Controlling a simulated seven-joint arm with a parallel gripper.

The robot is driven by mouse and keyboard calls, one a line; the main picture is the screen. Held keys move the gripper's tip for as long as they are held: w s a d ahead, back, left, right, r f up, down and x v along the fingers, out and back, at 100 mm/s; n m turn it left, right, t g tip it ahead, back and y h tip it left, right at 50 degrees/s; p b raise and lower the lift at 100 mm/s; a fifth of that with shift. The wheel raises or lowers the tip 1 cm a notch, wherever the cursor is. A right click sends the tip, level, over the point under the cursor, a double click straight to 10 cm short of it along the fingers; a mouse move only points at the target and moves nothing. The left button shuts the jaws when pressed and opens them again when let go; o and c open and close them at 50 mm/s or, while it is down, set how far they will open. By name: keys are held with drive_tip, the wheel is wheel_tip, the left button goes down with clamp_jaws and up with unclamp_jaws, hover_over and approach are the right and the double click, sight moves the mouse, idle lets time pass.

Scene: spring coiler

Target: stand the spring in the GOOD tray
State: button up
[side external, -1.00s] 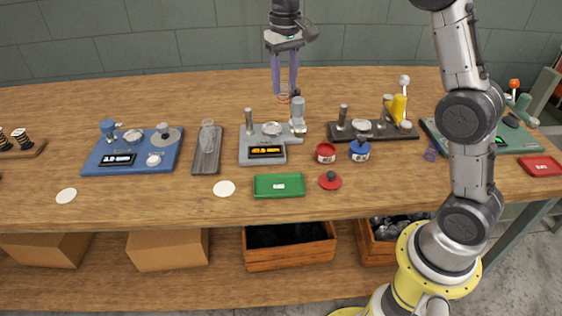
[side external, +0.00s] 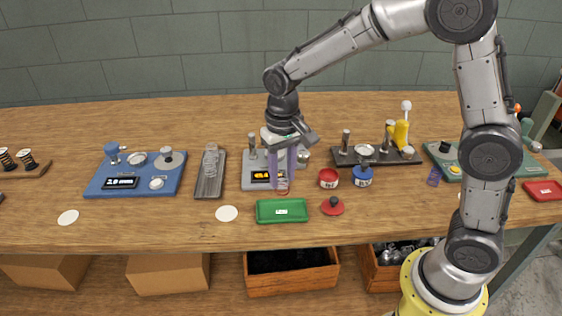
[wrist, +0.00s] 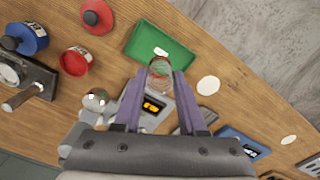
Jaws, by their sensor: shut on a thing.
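My gripper (side external: 283,184) has its purple fingers shut on a small reddish wire spring (side external: 283,190). In the wrist view the coil (wrist: 160,66) shows as rings at the tips of my fingers (wrist: 158,76). The green tray (side external: 264,212) lies at the front of the bench with a white label too small to read. In the side view the spring is just behind the tray, apparently above the bench. In the wrist view the spring overlaps the near edge of the green tray (wrist: 145,38); its height over it is hard to tell.
A grey device with a yellow display (side external: 260,175) stands behind my gripper. A red tin (side external: 329,178), a blue tin (side external: 362,176) and a red knobbed disc (side external: 333,207) sit to the right. A white disc (side external: 227,214) lies left of the tray. A red tray (side external: 543,190) is far right.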

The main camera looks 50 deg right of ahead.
sight(282, 190)
drive_tip(key=shift+f, duration=2.6)
drive_tip(key=shift+f, duration=0.9)
idle(0.6)
drive_tip(key=o, duration=1.4)
drive_tip(key=shift+r, duration=0.15)
drive_tip(key=shift+r, duration=4.4)
